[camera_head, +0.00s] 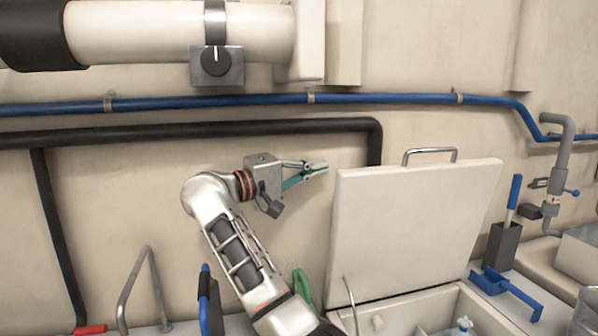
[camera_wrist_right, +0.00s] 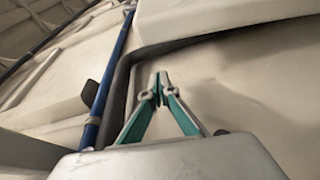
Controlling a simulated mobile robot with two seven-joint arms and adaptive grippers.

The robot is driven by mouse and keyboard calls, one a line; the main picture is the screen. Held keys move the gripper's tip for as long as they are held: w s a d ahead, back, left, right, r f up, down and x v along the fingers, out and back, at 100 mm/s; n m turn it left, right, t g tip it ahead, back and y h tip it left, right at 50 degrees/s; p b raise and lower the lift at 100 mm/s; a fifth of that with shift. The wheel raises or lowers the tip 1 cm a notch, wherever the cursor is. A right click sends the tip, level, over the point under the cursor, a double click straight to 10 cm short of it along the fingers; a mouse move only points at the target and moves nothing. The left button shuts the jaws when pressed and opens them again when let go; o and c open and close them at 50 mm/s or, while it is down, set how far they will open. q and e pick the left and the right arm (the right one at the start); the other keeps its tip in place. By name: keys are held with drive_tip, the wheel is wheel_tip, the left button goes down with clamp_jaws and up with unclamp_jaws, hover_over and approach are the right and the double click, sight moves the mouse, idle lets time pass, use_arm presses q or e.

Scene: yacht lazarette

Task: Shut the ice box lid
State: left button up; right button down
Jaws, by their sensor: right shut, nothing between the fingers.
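The ice box lid (camera_head: 415,222) is a cream panel that stands up, open, at the right of the head view. A metal handle (camera_head: 430,151) is on its top edge. The ice box (camera_head: 440,312) is below it, open at the top. My right gripper (camera_head: 318,169) is shut and empty, to the left of the lid's upper left corner and close to it in the picture. Its teal fingers also show in the right wrist view (camera_wrist_right: 160,90), with their tips together in front of the wall. The lid does not show clearly there. My left gripper is not in view.
A black pipe (camera_head: 190,130) and a blue pipe (camera_head: 240,103) run along the wall behind my right arm. A grey holder (camera_head: 503,245) with a blue-handled tool stands right of the lid. A blue bracket-shaped object (camera_head: 505,288) lies beside the ice box. A metal rail (camera_head: 143,275) is at lower left.

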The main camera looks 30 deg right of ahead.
use_arm(q)
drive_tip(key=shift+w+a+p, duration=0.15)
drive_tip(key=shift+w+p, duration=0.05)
drive_tip(key=shift+p, duration=0.2)
use_arm(e)
drive_tip(key=shift+s+a+f, duration=0.15)
drive_tip(key=shift+s+a, duration=0.05)
drive_tip(key=shift+s, duration=0.75)
drive_tip(key=shift+s+a+f, duration=0.1)
drive_tip(key=shift+s+a, duration=0.05)
drive_tip(key=shift+s, duration=0.8)
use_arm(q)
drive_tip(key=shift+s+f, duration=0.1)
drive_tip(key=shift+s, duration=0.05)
use_arm(e)
drive_tip(key=shift+f, duration=0.1)
